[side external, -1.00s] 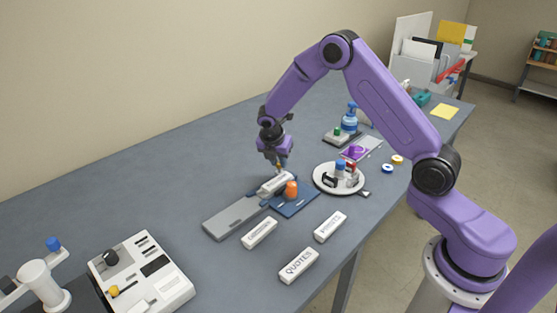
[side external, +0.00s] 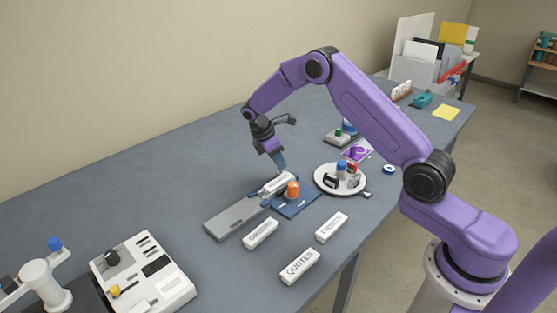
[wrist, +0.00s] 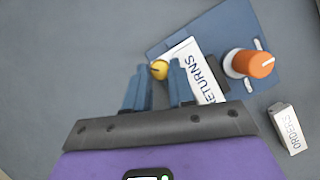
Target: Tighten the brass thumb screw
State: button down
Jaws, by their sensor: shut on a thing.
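The brass thumb screw (wrist: 159,69) shows in the wrist view as a small gold knob at the edge of a white block marked RETURNS (wrist: 205,80). My gripper (wrist: 157,76) has its two blue fingers on either side of the screw and is shut on it. In the side view my gripper (side external: 281,165) points down at the white block (side external: 272,188); the screw is hidden there. The block lies on a blue plate (side external: 303,207), beside an orange knob (side external: 292,189), which also shows in the wrist view (wrist: 251,63).
A grey plate (side external: 233,218) adjoins the block. Loose white blocks lie in front, including QUOTES (side external: 299,266). A round white tray (side external: 322,184) with small items stands to the right. A white machine (side external: 142,272) is at lower left. The table behind my gripper is clear.

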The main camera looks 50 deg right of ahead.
jog(key=m, duration=0.2)
jog(key=m+g+y, duration=0.1)
jog(key=m, duration=0.1)
jog(key=shift+w+d+m, duration=0.15)
jog(key=shift+w+m, duration=0.05)
jog(key=shift+m, duration=0.1)
jog(key=m+g+y, duration=0.1)
jog(key=m, duration=0.3)
jog(key=shift+d, duration=0.15)
dwell(0.3)
jog(key=c, duration=0.9)
grip_release()
jog(key=shift+c, duration=0.2)
jog(key=v, duration=1.2)
jog(key=shift+w+d, duration=0.15)
jog(key=shift+w, duration=0.1)
